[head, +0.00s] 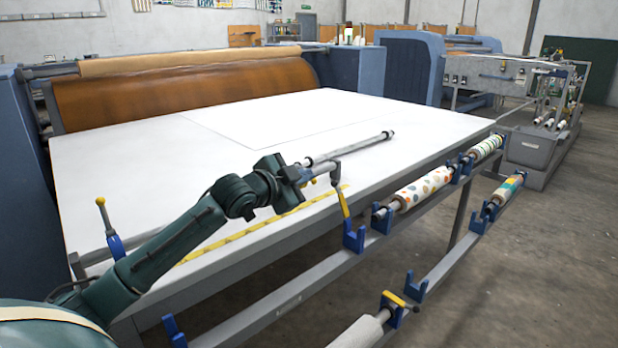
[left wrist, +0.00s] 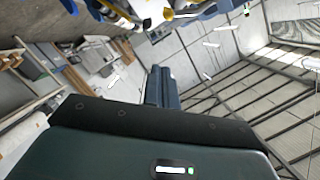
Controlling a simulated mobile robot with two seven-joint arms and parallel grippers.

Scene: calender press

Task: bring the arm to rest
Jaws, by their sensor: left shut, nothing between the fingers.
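My left arm (head: 165,245), dark green, reaches in from the lower left of the head view over the front of the white table (head: 250,125). My left gripper (head: 318,171) is at its end, near the table's front edge. The gripper is shut and holds nothing. A grey metal rod (head: 355,147) lies on the table just beyond the gripper; in this view they overlap, and I cannot tell whether they touch. The left wrist view shows mostly the dark wrist housing and a tilted look at the hall. My right gripper is not in view.
A lever with a yellow grip (head: 344,204) stands close to my gripper at the front rail. Patterned rolls (head: 423,190) rest in blue brackets along it. A yellow measuring strip (head: 235,236) runs along the table's front. The brown press roller (head: 180,88) is behind. The floor at right is clear.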

